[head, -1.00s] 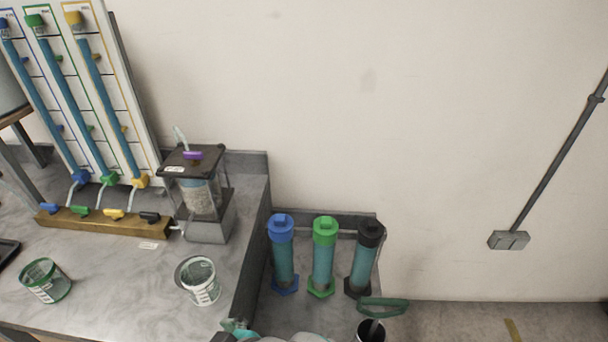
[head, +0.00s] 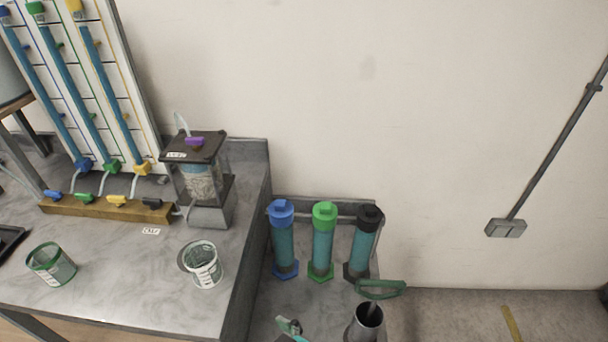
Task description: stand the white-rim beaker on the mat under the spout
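The white-rim beaker (head: 205,270) stands upright on the grey bench, left of the bench's right edge. A dark round rim shows behind its left side; I cannot tell whether this is a separate thing under it. A dark mat or tray (head: 10,243) is cut off at the left picture edge. No spout is clearly visible above it.
A green-rim beaker (head: 52,265) stands on the bench at left. Behind are a brass manifold (head: 105,208) with coloured levers and a clear tank (head: 200,185). At right, on a separate surface, stand blue-, green- and black-capped cylinders (head: 322,245) and a metal cup (head: 364,326).

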